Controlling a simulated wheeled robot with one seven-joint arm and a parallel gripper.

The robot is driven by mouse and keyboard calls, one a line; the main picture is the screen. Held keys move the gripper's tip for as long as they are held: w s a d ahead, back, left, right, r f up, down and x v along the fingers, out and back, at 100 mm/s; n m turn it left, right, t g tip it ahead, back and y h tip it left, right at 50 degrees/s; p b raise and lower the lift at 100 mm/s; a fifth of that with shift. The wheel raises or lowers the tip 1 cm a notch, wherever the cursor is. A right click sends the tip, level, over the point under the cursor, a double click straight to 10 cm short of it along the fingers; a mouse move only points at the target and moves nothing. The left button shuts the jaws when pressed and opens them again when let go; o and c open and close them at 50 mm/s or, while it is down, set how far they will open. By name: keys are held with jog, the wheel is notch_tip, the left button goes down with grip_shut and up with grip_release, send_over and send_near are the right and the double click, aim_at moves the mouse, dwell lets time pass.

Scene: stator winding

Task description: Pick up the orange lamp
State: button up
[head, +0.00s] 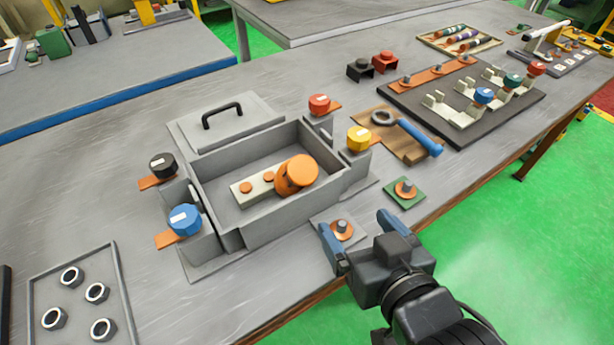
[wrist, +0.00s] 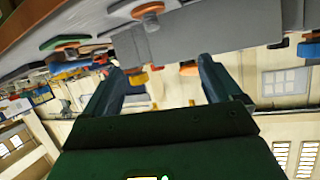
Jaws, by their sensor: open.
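An orange round-headed object, which looks like the orange lamp (head: 299,171), lies tilted inside an open grey box (head: 270,222) in the head view. It rests at the right end of a pale strip (head: 250,188) with two small orange discs. My gripper (head: 356,222) has blue fingers spread apart with nothing between them. It is outside the box, to the lower right, near the table's front edge. The wrist view shows the open fingers (wrist: 157,72) and the table edge, but I cannot make out the lamp there.
The box's lid (head: 222,116) lies behind it. Coloured knobs flank the box: black (head: 162,164), blue (head: 184,220), red (head: 319,104) and yellow (head: 359,138). A bolt on a plate (head: 342,229) is beside my gripper. A tray of nuts (head: 120,290) is at left.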

jog(key=y, duration=0.1)
send_near(304, 173)
jog(key=shift+g, duration=0.3)
jog(key=x, duration=0.5)
jog(key=shift+a+r, duration=0.2)
jog(key=shift+w+a, duration=0.15)
jog(key=shift+a, duration=0.1)
jog(key=shift+d+p+x, duration=0.2)
jog(key=shift+p+x, duration=0.05)
jog(key=shift+x, duration=1.6)
jog(key=shift+d+p+x, duration=0.2)
jog(key=shift+x, duration=1.65)
jog(key=shift+w+f, duration=0.1)
jog(key=shift+w, duration=0.05)
